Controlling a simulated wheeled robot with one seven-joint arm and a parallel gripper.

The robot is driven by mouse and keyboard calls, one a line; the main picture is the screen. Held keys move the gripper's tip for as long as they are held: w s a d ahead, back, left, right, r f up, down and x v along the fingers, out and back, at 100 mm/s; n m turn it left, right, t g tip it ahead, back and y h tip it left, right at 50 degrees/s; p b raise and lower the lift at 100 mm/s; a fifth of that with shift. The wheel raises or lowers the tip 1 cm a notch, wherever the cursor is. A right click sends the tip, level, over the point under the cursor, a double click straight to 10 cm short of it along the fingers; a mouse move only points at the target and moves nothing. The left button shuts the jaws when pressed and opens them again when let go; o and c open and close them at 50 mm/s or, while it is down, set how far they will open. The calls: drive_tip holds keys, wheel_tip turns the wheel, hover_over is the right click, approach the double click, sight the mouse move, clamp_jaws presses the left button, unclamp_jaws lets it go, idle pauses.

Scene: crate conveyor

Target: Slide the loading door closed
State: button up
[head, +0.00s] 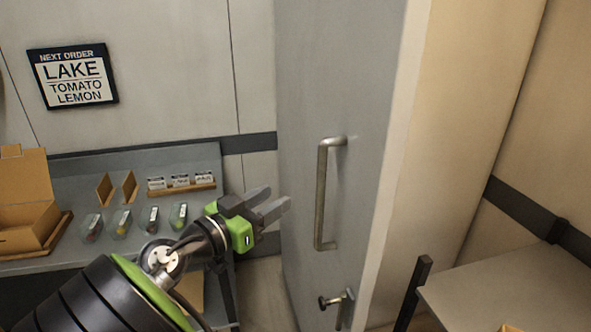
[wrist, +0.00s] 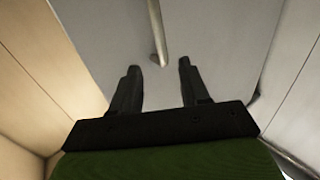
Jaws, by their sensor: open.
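The loading door (head: 375,80) is a tall grey panel with a pale edge, right of centre in the head view. A metal bar handle (head: 322,195) stands upright on its face, and a small latch (head: 336,300) sits below it. My gripper (head: 274,200) is open and empty, to the left of the handle and apart from it in the head view. In the wrist view the open fingers (wrist: 159,75) point at the grey door surface (wrist: 100,35). The handle (wrist: 157,35) shows just beyond the gap between them.
A grey bench (head: 190,160) at left holds an open cardboard box (head: 25,195), several small clear containers and a card rack (head: 180,188). An order sign (head: 72,77) hangs on the wall. A grey table (head: 520,285) stands at lower right, with a dark post (head: 412,290) beside it.

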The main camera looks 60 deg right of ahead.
sight(319, 173)
drive_tip(key=s+d, duration=0.1)
drive_tip(key=d, duration=0.4)
drive_tip(key=s+d, duration=0.1)
drive_tip(key=d, duration=0.4)
drive_tip(key=s+d, duration=0.1)
drive_tip(key=d, duration=0.4)
drive_tip(key=shift+s+d, duration=0.1)
drive_tip(key=shift+d, duration=0.2)
drive_tip(key=shift+f, duration=0.1)
clamp_jaws()
